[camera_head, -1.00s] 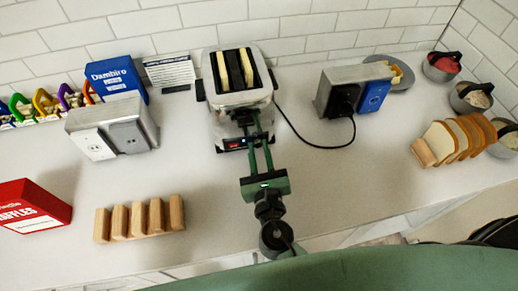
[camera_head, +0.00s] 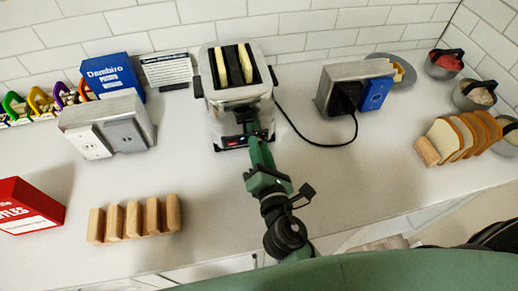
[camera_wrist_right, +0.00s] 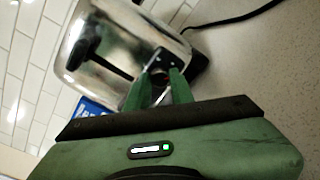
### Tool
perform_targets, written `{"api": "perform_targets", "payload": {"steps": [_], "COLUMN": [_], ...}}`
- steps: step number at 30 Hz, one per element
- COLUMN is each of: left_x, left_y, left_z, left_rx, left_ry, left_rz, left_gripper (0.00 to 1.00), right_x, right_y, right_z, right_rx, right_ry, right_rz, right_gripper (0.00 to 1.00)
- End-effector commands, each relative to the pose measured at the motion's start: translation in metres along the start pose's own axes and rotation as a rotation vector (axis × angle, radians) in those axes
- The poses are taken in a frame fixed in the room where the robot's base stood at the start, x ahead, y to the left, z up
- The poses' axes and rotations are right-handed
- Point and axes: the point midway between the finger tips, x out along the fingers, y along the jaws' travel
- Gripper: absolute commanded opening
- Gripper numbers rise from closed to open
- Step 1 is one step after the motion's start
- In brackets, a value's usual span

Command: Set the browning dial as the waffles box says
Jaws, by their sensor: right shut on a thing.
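The toaster (camera_head: 236,97) stands near the back wall with two slices in its slots. Its front face with the dial is mostly hidden behind my right gripper (camera_head: 250,128), which reaches it from the front. In the right wrist view the toaster (camera_wrist_right: 115,45) is shiny metal, and my gripper's green fingers (camera_wrist_right: 160,80) are close together on the small dark dial (camera_wrist_right: 160,78) low on its front. The dial's setting cannot be read. The red waffles box (camera_head: 28,206) lies at the left edge, partly cut off; its small print is unreadable. My left gripper is not in view.
A blue Dambiro box (camera_head: 115,76) and a printed card (camera_head: 167,70) stand behind a metal outlet box (camera_head: 110,125). Another outlet box (camera_head: 350,88) takes the toaster's cord. A wooden rack (camera_head: 135,219) is at front left, bread slices (camera_head: 460,138) at right. The counter right of my arm is clear.

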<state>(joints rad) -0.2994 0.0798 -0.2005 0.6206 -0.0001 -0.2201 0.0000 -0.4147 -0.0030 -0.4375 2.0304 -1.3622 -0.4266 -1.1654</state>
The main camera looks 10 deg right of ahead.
Motion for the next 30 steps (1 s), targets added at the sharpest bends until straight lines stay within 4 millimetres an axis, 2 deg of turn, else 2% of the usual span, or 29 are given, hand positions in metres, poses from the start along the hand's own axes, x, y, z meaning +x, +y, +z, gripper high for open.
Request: {"api": "perform_targets", "payload": {"steps": [21, 30], "left_x": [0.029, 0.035], "left_y": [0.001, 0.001], "left_z": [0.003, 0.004], "left_rx": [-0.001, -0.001], "left_ry": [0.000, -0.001], "left_rz": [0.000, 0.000], "left_gripper": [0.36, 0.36], "right_x": [-0.001, 0.000], "right_y": [-0.005, -0.005], "right_z": [-0.002, -0.002], "right_rx": [0.676, 0.905], "right_ry": [0.042, 0.055], "right_rz": [0.031, 0.044], "right_gripper": [0.00, 0.00]}}
